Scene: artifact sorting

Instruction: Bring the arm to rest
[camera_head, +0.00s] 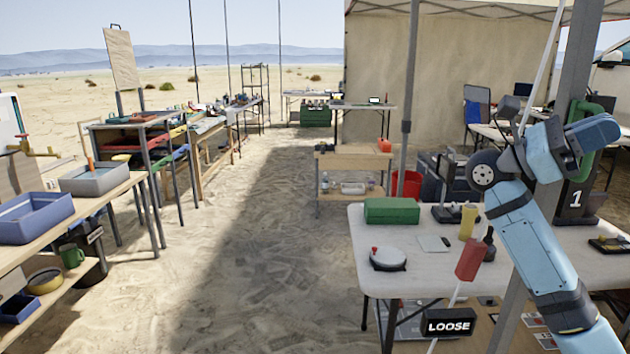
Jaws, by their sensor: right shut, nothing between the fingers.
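My light-blue right arm (537,245) rises from the lower right corner and is bent sharply at its dark round joint (484,170). Its upper section (542,152) points right, in front of the grey tent post. My right gripper is shut and empty, its fingers hard to make out among the dark parts near the post. The arm is raised in front of the white table (455,282) and hides part of it. My left arm and gripper are not in view.
The table holds a green box (391,210), a round white-topped device (388,259) and a yellow cylinder (468,221). A slanted pole with a red sleeve (470,258) and a LOOSE sign (448,322) stand close left of my arm. Bins line the left benches; the sandy middle is clear.

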